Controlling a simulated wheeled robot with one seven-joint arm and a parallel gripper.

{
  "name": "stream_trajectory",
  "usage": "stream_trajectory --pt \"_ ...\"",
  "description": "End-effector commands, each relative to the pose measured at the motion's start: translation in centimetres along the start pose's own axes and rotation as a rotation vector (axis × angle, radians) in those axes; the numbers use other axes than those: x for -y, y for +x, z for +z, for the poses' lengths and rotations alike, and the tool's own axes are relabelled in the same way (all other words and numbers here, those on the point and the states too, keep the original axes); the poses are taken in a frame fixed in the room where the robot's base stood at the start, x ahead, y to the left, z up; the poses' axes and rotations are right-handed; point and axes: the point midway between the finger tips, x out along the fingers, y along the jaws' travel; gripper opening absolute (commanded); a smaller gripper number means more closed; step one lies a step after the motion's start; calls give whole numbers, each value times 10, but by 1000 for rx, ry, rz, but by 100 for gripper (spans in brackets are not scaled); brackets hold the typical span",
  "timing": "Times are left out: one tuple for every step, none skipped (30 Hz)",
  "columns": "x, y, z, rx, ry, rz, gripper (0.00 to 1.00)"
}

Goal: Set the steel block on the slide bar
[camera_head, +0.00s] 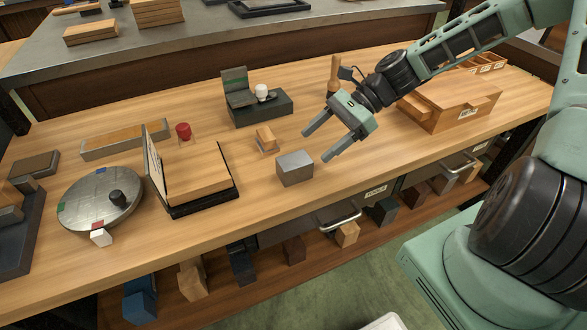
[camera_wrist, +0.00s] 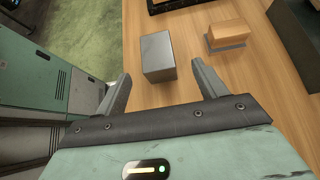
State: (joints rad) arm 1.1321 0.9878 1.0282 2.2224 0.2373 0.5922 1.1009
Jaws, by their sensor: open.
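The steel block (camera_head: 295,169) is a plain grey box on the wooden bench, near its front edge. My gripper (camera_head: 316,146) is open and empty, just to the right of and behind the block in the head view. In the wrist view the block (camera_wrist: 158,57) shows ahead, between the two spread fingertips (camera_wrist: 161,72), with no finger closed on it. A long, low grey holder with a wooden strip (camera_head: 125,139) lies at the back left. I cannot tell for certain whether it is the slide bar.
A small wooden block on a grey base (camera_head: 266,139) stands close behind the steel block. A black-based wooden board with an upright panel (camera_head: 200,178), a round grey turntable (camera_head: 90,205) and a dark box (camera_head: 258,108) stand around. A wooden drawer box (camera_head: 450,105) is at right.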

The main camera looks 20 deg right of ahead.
Motion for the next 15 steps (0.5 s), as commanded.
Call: stream_trajectory --pt "-1 13 0 3 -1 5 71" --pt "0 18 -1 2 -2 4 71" --pt "-1 24 0 2 -3 3 71" --pt "0 29 0 1 -2 3 71" --pt "0 33 0 1 -1 4 71" --pt "0 37 0 1 -1 2 71" --pt "0 39 0 0 -1 2 71" --pt "0 41 0 0 -1 2 71" --pt "0 43 0 -1 -2 1 71" --pt "0 44 0 -1 -2 1 71" --pt "0 46 0 -1 -2 1 71" --pt "-1 49 1 0 -2 2 71" --pt "-1 52 1 0 -2 3 71" --pt "-2 56 2 0 -2 3 71" --pt "-3 62 3 1 -2 3 71"
